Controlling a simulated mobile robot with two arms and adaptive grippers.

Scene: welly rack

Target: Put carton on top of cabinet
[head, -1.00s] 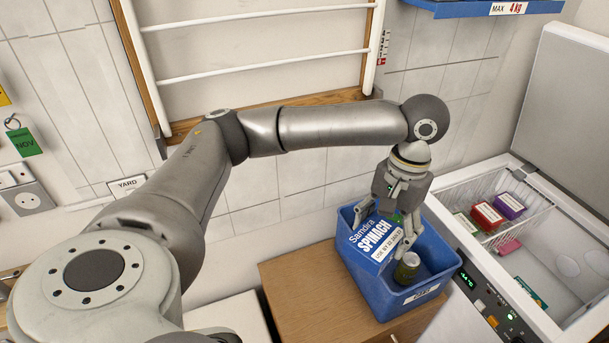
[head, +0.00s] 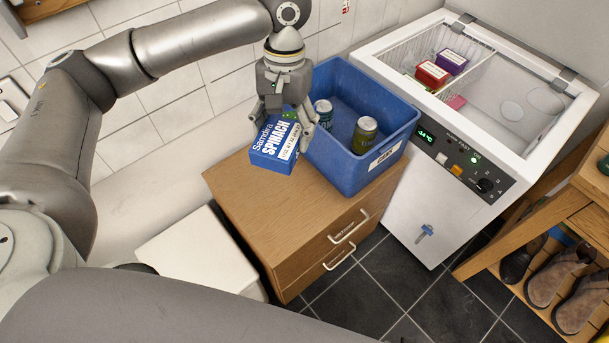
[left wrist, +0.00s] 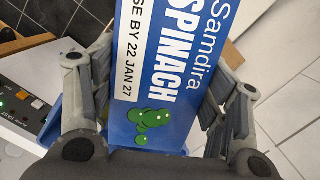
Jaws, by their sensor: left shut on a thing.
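The carton, a blue and white "Samdira SPINACH" box (head: 268,150), is in my left gripper (head: 281,122). In the head view it is left of the blue bin, over the back left part of the wooden cabinet's top (head: 258,198). I cannot tell whether its underside touches the top. In the left wrist view the carton (left wrist: 160,60) lies between the two fingers, with its printed face showing. The gripper is shut on it. My right gripper is not in view.
The blue bin (head: 350,165) stands on the cabinet's right part with two cans, one green (head: 364,137), inside. An open chest freezer (head: 415,190) is to the right. A white box-like surface (head: 195,255) is left of the cabinet. The cabinet top's front left is bare.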

